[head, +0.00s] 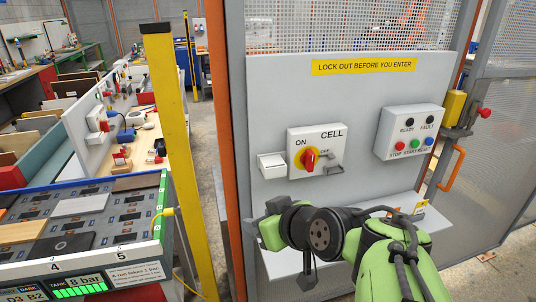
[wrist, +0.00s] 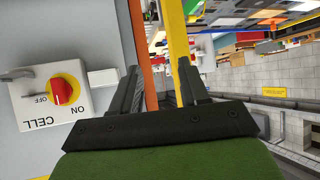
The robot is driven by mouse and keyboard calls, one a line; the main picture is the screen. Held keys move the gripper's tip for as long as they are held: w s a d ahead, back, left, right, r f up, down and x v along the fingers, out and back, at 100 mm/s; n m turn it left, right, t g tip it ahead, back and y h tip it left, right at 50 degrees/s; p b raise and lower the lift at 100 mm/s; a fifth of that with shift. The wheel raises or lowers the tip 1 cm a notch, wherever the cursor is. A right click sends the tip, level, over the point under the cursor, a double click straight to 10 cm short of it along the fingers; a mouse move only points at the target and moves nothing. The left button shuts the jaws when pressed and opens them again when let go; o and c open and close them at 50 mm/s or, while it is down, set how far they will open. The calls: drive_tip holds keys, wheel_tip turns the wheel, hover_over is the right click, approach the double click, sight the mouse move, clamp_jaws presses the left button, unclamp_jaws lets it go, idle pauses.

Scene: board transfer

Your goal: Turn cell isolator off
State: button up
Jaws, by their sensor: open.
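The cell isolator (head: 328,140) is a pale box labelled CELL on the grey panel. Its red knob (head: 310,160) sits on a yellow disc, with ON at upper left and OFF at right. I cannot tell surely which mark the knob points to. In the wrist view the isolator (wrist: 38,122) appears upside down at left, with the red knob (wrist: 62,92) clear of my fingers. My gripper (wrist: 160,82) is open and empty, to the side of the box. In the head view, my gripper (head: 268,228) is below and left of the isolator, its fingers hard to make out.
A grey hasp (head: 334,162) sits by the OFF mark. A small white box (head: 271,166) is left of the isolator. A button box (head: 410,132) is at right. An orange post (head: 222,140) and a yellow post (head: 170,120) stand left of the panel.

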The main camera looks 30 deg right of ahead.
drive_tip(key=w+d+m+t+h+b, duration=0.1)
drive_tip(key=d+m+t+h+b, duration=0.15)
drive_tip(key=d+b, duration=0.45)
drive_tip(key=m+t+h+b, duration=0.1)
drive_tip(key=m+t+h, duration=0.1)
drive_tip(key=t+h, duration=0.2)
approach(313, 155)
drive_tip(key=shift+n+y, duration=0.25)
drive_tip(key=p+x, duration=0.4)
drive_tip(key=x, duration=0.5)
drive_tip(key=shift+w+d, duration=0.15)
drive_tip(key=shift+w, duration=0.15)
drive_tip(key=shift+r, duration=0.1)
clamp_jaws()
